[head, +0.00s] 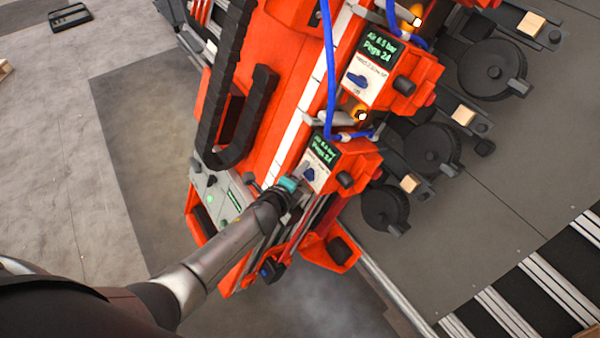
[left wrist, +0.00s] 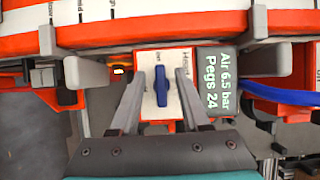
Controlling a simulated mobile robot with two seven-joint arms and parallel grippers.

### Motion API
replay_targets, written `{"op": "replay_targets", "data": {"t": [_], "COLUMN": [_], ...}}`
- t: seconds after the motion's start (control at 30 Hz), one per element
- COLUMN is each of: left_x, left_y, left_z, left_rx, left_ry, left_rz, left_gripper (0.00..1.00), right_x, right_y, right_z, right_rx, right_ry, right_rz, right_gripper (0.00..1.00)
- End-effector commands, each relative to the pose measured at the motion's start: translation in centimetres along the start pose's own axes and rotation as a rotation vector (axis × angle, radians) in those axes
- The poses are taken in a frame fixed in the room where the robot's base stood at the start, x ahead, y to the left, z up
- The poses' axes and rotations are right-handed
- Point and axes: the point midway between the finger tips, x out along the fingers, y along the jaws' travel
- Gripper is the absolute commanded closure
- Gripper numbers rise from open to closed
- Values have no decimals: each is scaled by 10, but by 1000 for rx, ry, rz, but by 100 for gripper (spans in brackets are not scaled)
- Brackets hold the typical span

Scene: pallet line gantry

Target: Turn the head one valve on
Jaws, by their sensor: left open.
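A blue valve knob (head: 309,174) sits on the white plate of the lower orange head unit, beside a dark display. In the left wrist view the same knob (left wrist: 162,86) stands lengthwise between the fingers, on a plate with small lettering that I cannot fully read. My left gripper (head: 302,182) is at this knob; in the left wrist view its open fingers (left wrist: 160,80) flank the knob with a gap visible on each side. The upper head unit carries a second blue knob (head: 357,79). My right gripper is out of view.
The display (left wrist: 218,84) reads air 6.5 bar, pegs 24. Blue hoses (head: 330,75) run close to both head units. A black cable chain (head: 222,100) lies along the orange gantry. Round black parts (head: 491,68) stand to the right.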

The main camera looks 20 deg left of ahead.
Motion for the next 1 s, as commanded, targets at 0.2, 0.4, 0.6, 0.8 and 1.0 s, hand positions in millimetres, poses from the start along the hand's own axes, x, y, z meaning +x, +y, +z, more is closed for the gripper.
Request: {"op": "replay_targets", "data": {"t": [0.2, 0.4, 0.6, 0.8, 1.0], "left_x": [-1, -17, -48, -76, -106], "left_y": [0, 0, 0, 1, 1], "left_z": [0, 1, 0, 0, -1], "left_rx": [2, 3, 3, 3, 1], "left_ry": [0, 0, 2, 2, 2], "left_rz": [-1, 1, 1, 0, 1], "left_gripper": [54, 54, 54, 54, 54], "right_x": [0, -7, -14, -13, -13], "right_y": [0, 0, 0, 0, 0], "right_z": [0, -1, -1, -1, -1], "right_rx": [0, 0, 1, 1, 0], "right_ry": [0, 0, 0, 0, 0], "right_rz": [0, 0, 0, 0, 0], "right_gripper": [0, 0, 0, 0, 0]}}
